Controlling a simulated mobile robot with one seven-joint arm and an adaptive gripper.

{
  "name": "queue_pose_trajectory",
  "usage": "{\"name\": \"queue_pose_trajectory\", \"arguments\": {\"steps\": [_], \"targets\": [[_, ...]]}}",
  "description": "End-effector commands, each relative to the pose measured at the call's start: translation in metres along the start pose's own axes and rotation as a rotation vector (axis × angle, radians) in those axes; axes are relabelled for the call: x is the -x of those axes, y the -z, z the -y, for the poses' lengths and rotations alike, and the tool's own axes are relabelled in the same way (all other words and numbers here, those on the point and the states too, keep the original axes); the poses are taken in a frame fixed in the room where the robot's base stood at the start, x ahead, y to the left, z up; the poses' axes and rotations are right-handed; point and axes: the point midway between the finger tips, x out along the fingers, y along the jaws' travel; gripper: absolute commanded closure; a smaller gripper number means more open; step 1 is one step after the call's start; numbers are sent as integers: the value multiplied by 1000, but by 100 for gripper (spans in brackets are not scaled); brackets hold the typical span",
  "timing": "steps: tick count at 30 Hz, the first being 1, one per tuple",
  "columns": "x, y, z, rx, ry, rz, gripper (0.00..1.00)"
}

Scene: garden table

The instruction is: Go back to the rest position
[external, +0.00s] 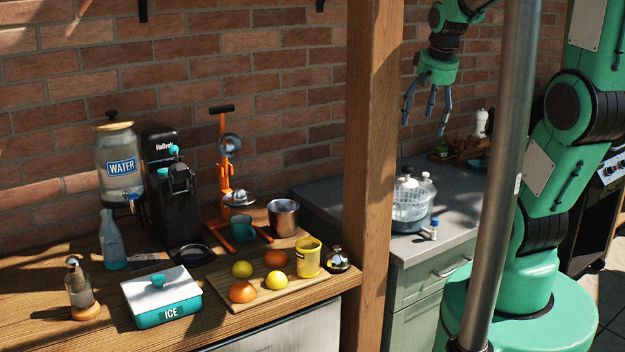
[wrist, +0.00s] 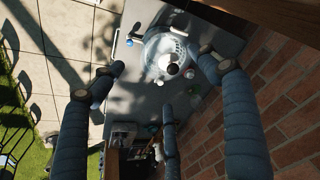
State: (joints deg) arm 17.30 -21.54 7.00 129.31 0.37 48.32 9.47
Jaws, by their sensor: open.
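My gripper (external: 427,108) hangs in the air above the grey counter (external: 461,221), to the right of the wooden post. Its fingers point down and are spread apart with nothing between them. In the wrist view my gripper (wrist: 160,85) shows several blue-grey fingers held wide. The clear salad spinner (external: 411,206) stands on the grey counter below the gripper, well apart from it. It also shows in the wrist view (wrist: 157,52).
A wooden post (external: 370,150) and a metal pole (external: 507,150) stand near my arm. The wooden table at left holds a cutting board (external: 226,290) with fruit, an ice box (external: 162,312), a water dispenser (external: 117,150) and an orange press (external: 224,165). A brick wall stands behind.

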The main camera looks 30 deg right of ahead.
Motion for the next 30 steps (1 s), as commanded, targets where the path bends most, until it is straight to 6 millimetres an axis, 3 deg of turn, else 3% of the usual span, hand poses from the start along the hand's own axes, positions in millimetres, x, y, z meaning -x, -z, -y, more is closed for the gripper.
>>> {"name": "queue_pose_trajectory", "arguments": {"steps": [7, 18, 24, 30], "targets": [[6, -56, 12, 145, 22, -45, 24], [42, -129, 54, 376, 99, -151, 24], [50, -151, 61, 438, 124, -181, 24], [52, -155, 62, 450, 128, -185, 24]]}}
